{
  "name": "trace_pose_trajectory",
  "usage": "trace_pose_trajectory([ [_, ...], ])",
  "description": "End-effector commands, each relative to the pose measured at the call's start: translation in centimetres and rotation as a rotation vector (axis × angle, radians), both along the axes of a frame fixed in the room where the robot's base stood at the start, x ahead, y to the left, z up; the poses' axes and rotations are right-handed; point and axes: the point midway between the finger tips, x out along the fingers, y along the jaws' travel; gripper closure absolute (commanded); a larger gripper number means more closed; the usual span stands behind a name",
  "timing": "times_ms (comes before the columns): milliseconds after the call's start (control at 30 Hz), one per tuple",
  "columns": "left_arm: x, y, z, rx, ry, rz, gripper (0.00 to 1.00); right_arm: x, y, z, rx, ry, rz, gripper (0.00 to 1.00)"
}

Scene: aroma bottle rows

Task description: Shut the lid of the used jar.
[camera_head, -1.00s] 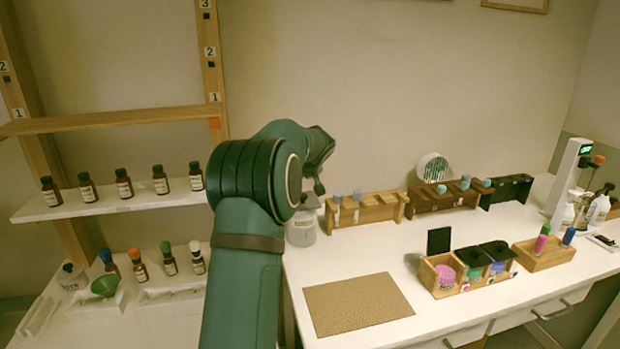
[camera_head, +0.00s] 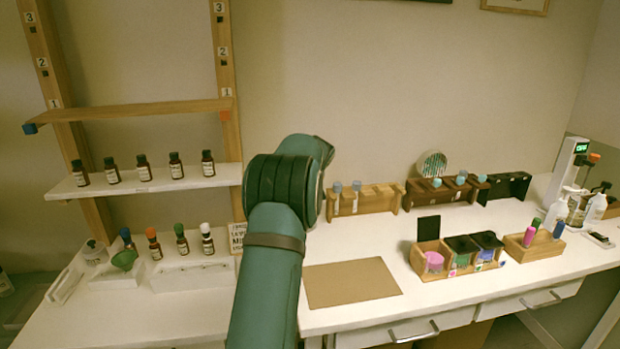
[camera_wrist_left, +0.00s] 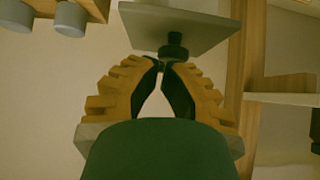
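In the left wrist view a pale grey square lid (camera_wrist_left: 205,28) with a black knob (camera_wrist_left: 173,48) lies just beyond my left gripper (camera_wrist_left: 159,66). The black fingertips meet almost completely, right beside the knob. The knob seems past the tips, not between them; whether they touch it is unclear. In the head view my green left arm hides the hand, this lid and the glass jar seen there earlier. Which jar is the used one cannot be read. My right gripper is not in view.
A wooden box (camera_head: 447,272) holds coloured jars; one black lid (camera_head: 429,229) stands upright. Wooden racks (camera_head: 365,201) line the back. Shelves with bottles (camera_head: 143,167) stand left, a green funnel (camera_head: 124,260) below. A brown mat (camera_head: 350,283) lies bare at the front.

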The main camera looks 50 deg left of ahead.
Motion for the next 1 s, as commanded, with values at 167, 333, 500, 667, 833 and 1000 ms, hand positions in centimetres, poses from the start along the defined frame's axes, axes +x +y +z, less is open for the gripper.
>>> trace_pose_trajectory([
  [167, 0.0, 0.1, -0.4, 0.000, 0.000, 0.000, 1.00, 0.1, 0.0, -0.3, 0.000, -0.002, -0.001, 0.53],
  [333, 0.0, 0.2, -0.4, -0.001, 0.001, -0.001, 1.00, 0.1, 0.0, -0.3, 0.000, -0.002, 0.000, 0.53],
  [500, 0.0, 0.2, -0.4, -0.001, 0.001, -0.001, 1.00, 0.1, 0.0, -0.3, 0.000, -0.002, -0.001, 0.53],
  [667, 0.0, 0.1, -0.4, -0.001, 0.001, -0.001, 1.00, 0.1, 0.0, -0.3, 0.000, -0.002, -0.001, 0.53],
  [833, -0.1, 0.2, 0.3, 0.000, -0.001, -0.001, 1.00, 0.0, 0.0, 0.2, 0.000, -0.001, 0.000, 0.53],
  [1000, -0.5, 0.2, 3.1, 0.001, -0.002, -0.001, 1.00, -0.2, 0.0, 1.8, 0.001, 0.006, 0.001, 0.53],
])
